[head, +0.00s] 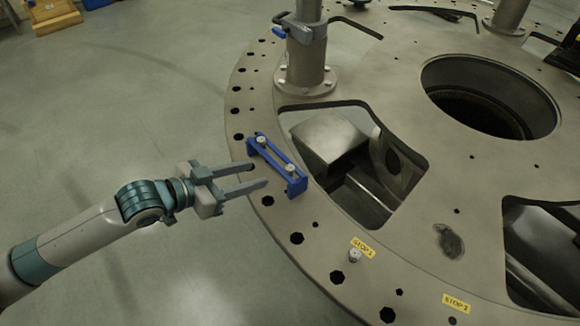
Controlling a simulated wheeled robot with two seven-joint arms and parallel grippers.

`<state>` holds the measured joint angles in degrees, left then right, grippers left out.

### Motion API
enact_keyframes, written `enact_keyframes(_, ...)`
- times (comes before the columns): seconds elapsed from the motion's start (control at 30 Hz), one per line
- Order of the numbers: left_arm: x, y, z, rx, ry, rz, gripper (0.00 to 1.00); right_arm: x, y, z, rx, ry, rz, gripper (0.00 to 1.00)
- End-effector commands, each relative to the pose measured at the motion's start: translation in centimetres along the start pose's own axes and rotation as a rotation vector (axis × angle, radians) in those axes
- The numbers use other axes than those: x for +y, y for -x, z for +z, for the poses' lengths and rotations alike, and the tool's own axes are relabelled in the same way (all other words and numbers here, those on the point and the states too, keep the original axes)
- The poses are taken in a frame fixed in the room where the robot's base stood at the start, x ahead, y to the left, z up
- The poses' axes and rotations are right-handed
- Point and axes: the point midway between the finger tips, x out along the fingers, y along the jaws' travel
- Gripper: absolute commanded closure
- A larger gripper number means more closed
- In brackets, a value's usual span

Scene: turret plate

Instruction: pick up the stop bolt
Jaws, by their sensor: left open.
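A blue holder (277,163) on the rim of the turret plate (420,220) carries two small silver bolts, a far one (261,140) and a near one (288,168). Another silver bolt (354,256) stands in the plate beside a yellow label reading STOP 1 (362,247). My left gripper (259,174) is open and empty, with its fingers pointing right toward the holder. Its fingertips are just left of the holder and look apart from the bolts. Whether they are above the plate's rim or touching it is hard to tell. My right gripper does not show.
A second yellow label, STOP 2 (457,303), has a dark hole (452,320) near it. Large cutouts open in the plate to the right of the holder. A post (305,60) with a grey clamp rises behind.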

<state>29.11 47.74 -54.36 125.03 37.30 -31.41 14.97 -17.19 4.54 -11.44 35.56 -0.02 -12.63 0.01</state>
Motion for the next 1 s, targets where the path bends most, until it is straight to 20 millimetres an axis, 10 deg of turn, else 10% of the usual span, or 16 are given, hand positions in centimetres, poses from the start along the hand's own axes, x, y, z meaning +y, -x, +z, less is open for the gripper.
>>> enact_keyframes(0.3,0.1,-4.3,-0.1,-0.001,0.001,0.001,0.59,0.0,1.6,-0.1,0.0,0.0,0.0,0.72)
enact_keyframes(1.0,0.5,-6.6,-0.1,-0.001,0.001,0.001,0.59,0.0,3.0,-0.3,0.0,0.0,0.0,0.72)
